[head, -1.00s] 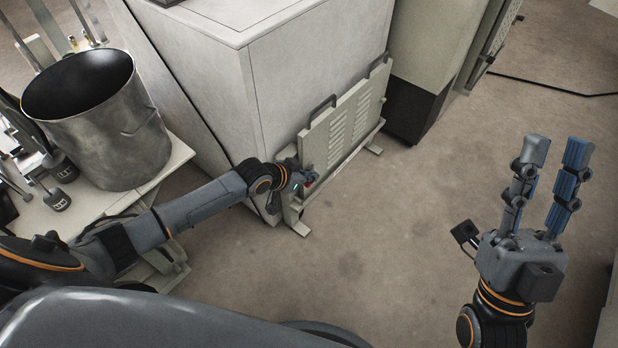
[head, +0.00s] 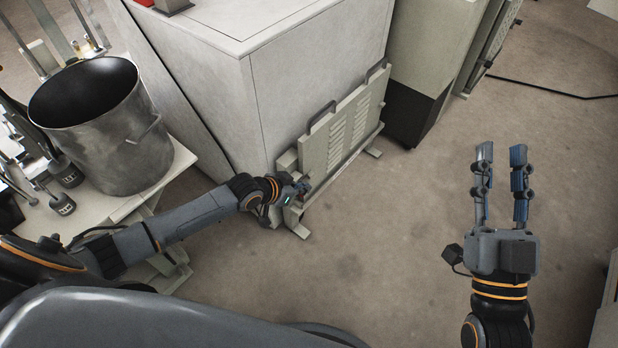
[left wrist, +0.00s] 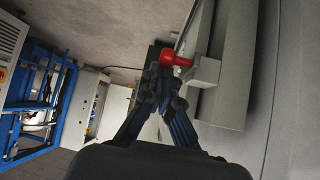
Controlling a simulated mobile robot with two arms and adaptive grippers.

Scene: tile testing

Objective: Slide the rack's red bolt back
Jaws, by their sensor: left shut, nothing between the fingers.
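The rack (head: 350,115) is a pale beige frame with a louvred panel and dark handles, standing against the grey cabinet. The bolt has a round red knob (left wrist: 178,60) on a short stem, seen in the left wrist view beside a grey block on the rack. My left gripper (head: 303,185) is at the rack's near lower corner. In the left wrist view its fingertips (left wrist: 158,72) are together and empty, close beside the knob; whether they touch it I cannot tell. The knob is hidden in the head view. My right gripper (head: 502,150) is open and empty over bare floor.
A large metal drum (head: 110,125) stands on a pale bench (head: 172,178) at the left. The grey cabinet (head: 215,95) rises behind the rack. A cable (head: 545,88) lies on the far floor. The floor between my grippers is clear.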

